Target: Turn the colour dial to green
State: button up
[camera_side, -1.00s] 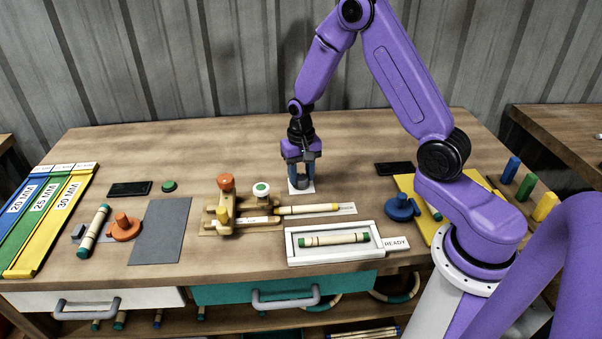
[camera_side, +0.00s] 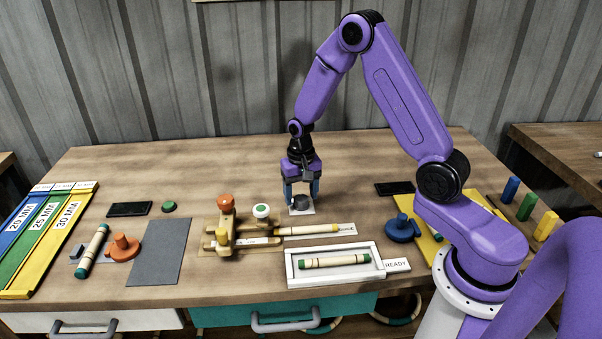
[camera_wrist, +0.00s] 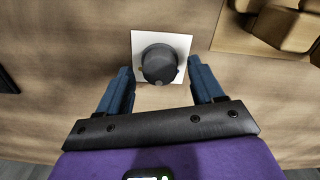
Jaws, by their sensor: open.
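The dial is a dark grey round knob (camera_side: 301,202) on a white square plate (camera_side: 307,211) near the middle of the table. In the wrist view the knob (camera_wrist: 159,62) sits on its white plate (camera_wrist: 142,40). My gripper (camera_side: 303,192) is open and points down just above the knob. In the wrist view the blue fingers of my gripper (camera_wrist: 158,85) stand apart to the left and right of the plate's near part, with nothing held between them.
A wooden jig (camera_side: 227,230) with an orange knob and a green-topped white button (camera_side: 261,211) stands left of the dial. A white tray (camera_side: 290,270) with a rattan piece lies in front. A blue clamp-like part (camera_side: 402,230) is to the right.

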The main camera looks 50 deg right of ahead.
aim_at(301, 197)
notch_tip(301, 197, up, 17)
dwell(0.5)
jog(key=s+a+n, duration=0.8)
jog(key=s+a, duration=0.2)
jog(key=s, duration=0.2)
jog(key=s+n, duration=1)
jog(key=s, duration=0.7)
jog(key=shift+s+a+f+n, duration=0.3)
jog(key=shift+s+a+f, duration=0.05)
jog(key=shift+a, duration=0.1)
